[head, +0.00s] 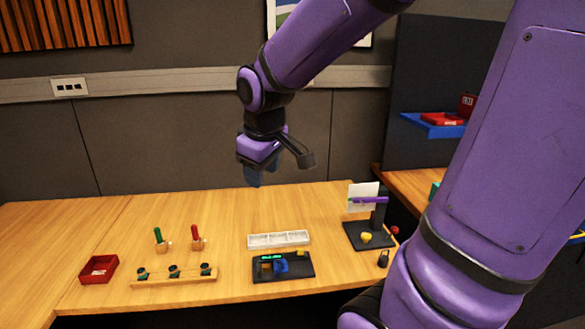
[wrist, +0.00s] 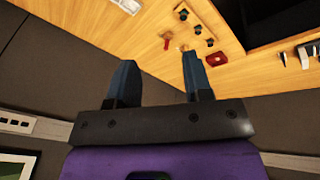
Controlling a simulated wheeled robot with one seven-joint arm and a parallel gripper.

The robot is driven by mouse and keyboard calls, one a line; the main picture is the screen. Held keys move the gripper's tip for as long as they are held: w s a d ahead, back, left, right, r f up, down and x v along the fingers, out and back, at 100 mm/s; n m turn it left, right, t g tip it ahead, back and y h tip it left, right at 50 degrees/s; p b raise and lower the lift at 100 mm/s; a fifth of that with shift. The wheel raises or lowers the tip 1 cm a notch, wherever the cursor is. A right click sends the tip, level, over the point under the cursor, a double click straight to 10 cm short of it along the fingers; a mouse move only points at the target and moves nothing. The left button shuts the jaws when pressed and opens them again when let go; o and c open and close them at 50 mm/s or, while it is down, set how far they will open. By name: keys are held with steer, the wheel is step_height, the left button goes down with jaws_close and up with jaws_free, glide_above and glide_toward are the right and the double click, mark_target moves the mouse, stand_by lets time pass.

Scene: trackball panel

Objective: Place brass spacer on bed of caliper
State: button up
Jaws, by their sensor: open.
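My gripper (head: 253,178) hangs high above the back of the wooden table in the head view, pointing down. In the wrist view its two dark fingers (wrist: 159,60) are spread with nothing between them. I cannot single out the brass spacer or the caliper with certainty. A small yellow piece (head: 366,238) sits on the black base of a stand (head: 358,229) with a purple bar, at the right. A black panel (head: 268,275) with blue, orange, green and yellow parts lies at the front middle. My gripper is well apart from both.
A white compartment tray (head: 278,240) lies behind the panel. A wooden rack (head: 175,279) with several dark pieces, green-handled (head: 157,235) and red-handled (head: 195,234) tools and a red tray (head: 99,269) are at the left. A dark padlock-like thing (head: 383,259) is at the right. The back table is clear.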

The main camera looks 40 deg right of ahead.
steer(key=s+a+r+m+t, duration=0.1)
steer(key=s+a+r+m, duration=0.1)
steer(key=s, duration=0.4)
steer(key=s+a+r+m+t+y, duration=0.1)
steer(key=s+a+r, duration=0.1)
steer(key=s+r, duration=0.2)
steer(key=s, duration=0.3)
steer(key=shift+s+m, duration=0.3)
steer(key=shift+m, duration=0.1)
